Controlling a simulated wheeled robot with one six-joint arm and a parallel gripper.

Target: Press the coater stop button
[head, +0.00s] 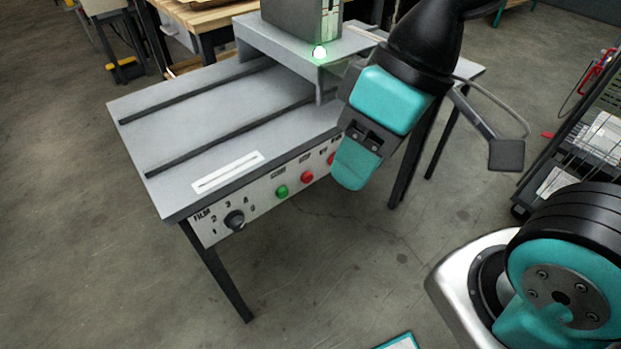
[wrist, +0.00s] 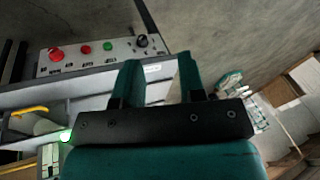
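The coater (head: 220,110) is a grey table-like machine with a control panel on its front edge. In the head view the panel has a green button (head: 281,191), a red button (head: 307,177) and another red button (head: 331,158), partly hidden by my gripper (head: 356,168). The wrist view shows the panel upside down, with the green button (wrist: 107,46), a small red button (wrist: 86,49) and a larger red button (wrist: 56,54). The button labels are too small to read. My gripper (wrist: 160,62) is open and empty, its fingers apart, touching no button.
A black selector knob (head: 234,219) marked FILM sits at the panel's left end. A lamp (head: 320,52) glows green on the coater's raised bridge below a grey box (head: 305,15). A wire rack (head: 580,140) stands at the right. The floor before the panel is clear.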

